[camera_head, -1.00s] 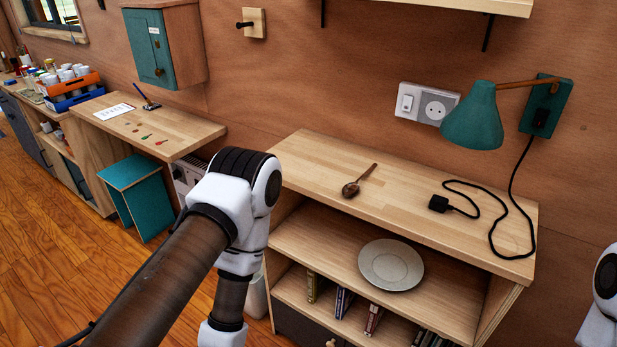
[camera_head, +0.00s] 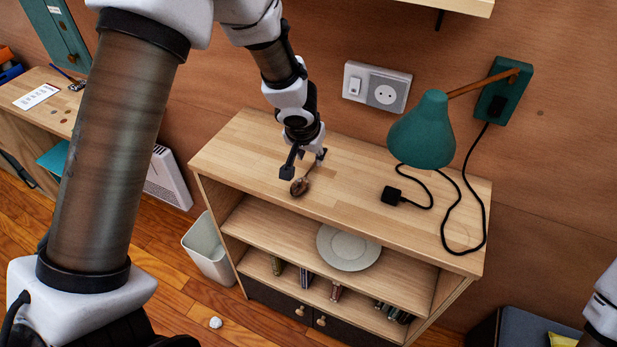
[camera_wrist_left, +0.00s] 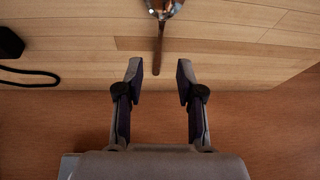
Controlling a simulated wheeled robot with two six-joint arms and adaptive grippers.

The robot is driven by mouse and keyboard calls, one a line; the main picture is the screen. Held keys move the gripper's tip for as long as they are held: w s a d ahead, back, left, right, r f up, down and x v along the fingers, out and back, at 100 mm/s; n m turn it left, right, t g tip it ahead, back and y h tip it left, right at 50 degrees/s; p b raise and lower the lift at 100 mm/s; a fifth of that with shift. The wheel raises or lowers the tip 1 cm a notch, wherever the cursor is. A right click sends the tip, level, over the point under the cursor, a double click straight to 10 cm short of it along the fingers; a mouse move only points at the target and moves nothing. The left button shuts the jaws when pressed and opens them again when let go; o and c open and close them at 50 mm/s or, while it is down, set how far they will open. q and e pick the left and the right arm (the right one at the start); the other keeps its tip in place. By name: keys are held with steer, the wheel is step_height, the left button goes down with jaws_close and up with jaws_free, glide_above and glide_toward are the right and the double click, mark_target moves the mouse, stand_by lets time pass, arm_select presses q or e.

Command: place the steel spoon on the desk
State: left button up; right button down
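The steel spoon (camera_head: 299,187) lies on top of the wooden shelf unit (camera_head: 240,150), its bowl toward the front edge. My left gripper (camera_head: 304,164) is open above the shelf top, its two fingers around the spoon handle's place in the head view. In the left wrist view the spoon handle (camera_wrist_left: 159,45) points in between the open fingertips (camera_wrist_left: 158,72), with the bowl at the top edge. The fingers do not close on it. The wooden desk (camera_head: 58,113) is at the far left, partly hidden by my left arm. My right gripper is out of view.
A teal lamp (camera_head: 424,132) and a black cable with a plug (camera_head: 391,195) are right of the spoon. A plate (camera_head: 348,249) lies on the shelf below. A paper (camera_head: 37,96) lies on the desk. A white bin (camera_head: 208,250) stands left of the shelf unit.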

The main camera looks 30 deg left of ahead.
mark_target(312, 167)
arm_select(q)
steer(key=shift+s+f+b, duration=0.2)
steer(key=shift+f+b, duration=0.05)
steer(key=shift+f, duration=0.4)
steer(key=shift+s+f+b, duration=0.15)
steer(key=shift+f+b, duration=0.05)
steer(key=shift+f, duration=0.4)
steer(key=shift+w+f, duration=1.05)
steer(key=shift+w, duration=0.05)
steer(key=shift+s, duration=0.15)
steer(key=shift+s+a+r, duration=0.1)
steer(key=shift+s+r, duration=0.1)
steer(key=shift+s, duration=0.05)
jaws_close()
steer(key=shift+w, duration=0.1)
